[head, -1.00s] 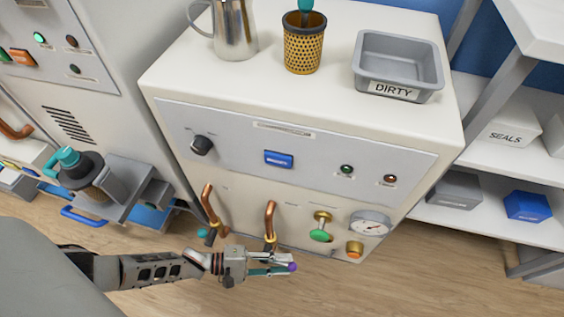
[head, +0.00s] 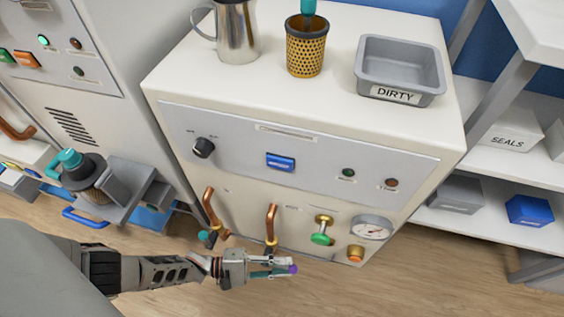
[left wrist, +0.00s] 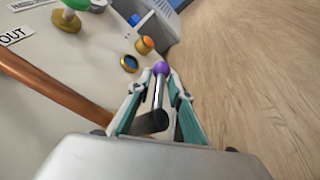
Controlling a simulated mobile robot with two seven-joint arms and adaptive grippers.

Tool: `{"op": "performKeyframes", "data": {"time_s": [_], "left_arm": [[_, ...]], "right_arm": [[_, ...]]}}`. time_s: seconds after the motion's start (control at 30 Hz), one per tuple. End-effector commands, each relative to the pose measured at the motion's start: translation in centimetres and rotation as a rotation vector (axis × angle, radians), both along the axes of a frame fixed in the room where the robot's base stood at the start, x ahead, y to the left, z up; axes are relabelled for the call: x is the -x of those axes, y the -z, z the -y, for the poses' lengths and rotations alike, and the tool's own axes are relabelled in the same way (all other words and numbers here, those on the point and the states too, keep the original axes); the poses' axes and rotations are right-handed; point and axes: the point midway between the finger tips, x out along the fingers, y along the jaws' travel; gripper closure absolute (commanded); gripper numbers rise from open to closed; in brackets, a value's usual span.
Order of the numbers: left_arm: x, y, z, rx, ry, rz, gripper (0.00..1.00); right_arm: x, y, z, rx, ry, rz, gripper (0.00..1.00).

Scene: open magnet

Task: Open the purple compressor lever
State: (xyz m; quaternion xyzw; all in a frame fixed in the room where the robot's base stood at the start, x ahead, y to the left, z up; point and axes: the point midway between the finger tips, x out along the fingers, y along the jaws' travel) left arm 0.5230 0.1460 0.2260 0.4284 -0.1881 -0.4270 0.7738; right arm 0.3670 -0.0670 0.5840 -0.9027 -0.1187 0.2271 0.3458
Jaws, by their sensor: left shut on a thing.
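The purple-knobbed lever (left wrist: 161,69) has a purple ball on a short metal rod with a dark base, seen between the fingers in the left wrist view. Its purple ball also shows at the fingertips in the head view (head: 293,269). My left gripper (head: 284,266) is shut on the lever near its ball, low at the front of the cream compressor cabinet (head: 310,100). In the left wrist view the two teal-padded fingers (left wrist: 162,82) close in on the rod from both sides. The lever's mount is partly hidden by my gripper. My right gripper is not in view.
Two copper pipes (head: 271,225), a green-knobbed valve (head: 322,234), a pressure gauge (head: 372,228) and an orange knob (head: 355,252) sit on the cabinet's lower front. A shelf with a SEALS box (head: 508,137) stands right. Wooden floor lies open in front.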

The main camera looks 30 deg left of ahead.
Motion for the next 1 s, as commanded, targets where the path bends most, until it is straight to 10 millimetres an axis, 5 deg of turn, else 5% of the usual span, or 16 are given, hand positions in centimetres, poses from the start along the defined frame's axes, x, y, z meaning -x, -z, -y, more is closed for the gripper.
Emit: {"op": "performKeyframes", "data": {"time_s": [0.9,0.93,1.0], "left_arm": [[0.1,-0.9,0.0,0.101,-0.001,0.027,1.0],[0.1,-1.0,0.0,0.101,-0.001,0.027,0.76],[0.0,-1.0,0.0,0.101,-0.001,0.028,0.74]], "right_arm": [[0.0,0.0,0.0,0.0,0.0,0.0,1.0],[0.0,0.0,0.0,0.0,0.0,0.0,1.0],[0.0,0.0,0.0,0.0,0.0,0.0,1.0]]}}
